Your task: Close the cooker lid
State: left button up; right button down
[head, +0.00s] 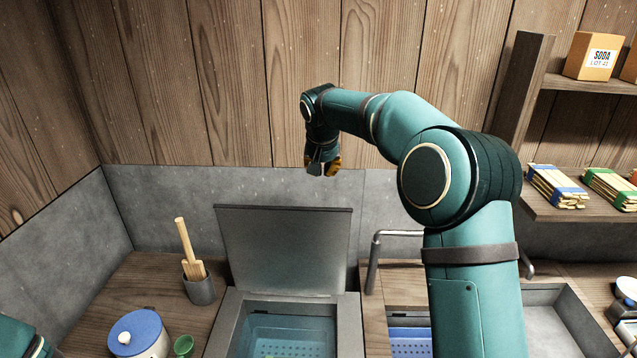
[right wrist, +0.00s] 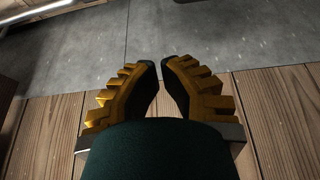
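The cooker is a grey metal box (head: 347,325) set in the wooden counter. Its flat grey lid (head: 287,245) stands up and open, leaning back near the rear wall. A blue perforated basket (head: 290,335) shows inside. My right gripper (head: 323,167) hangs in the air above the lid's upper right, pointing down and apart from it. In the right wrist view its orange-and-black fingers (right wrist: 160,68) are close together, only a thin gap showing at the tips, with nothing between them. My left gripper is out of view; only part of my left arm shows at the lower left.
A grey cup with wooden utensils (head: 198,285), a blue-lidded jar (head: 138,335) and a green cup (head: 184,346) stand left of the cooker. A bent metal pipe (head: 373,262) rises to its right.

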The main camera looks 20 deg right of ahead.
notch_tip(320, 180, down, 9)
jog(key=shift+s, duration=0.35)
dwell(0.3)
dwell(0.4)
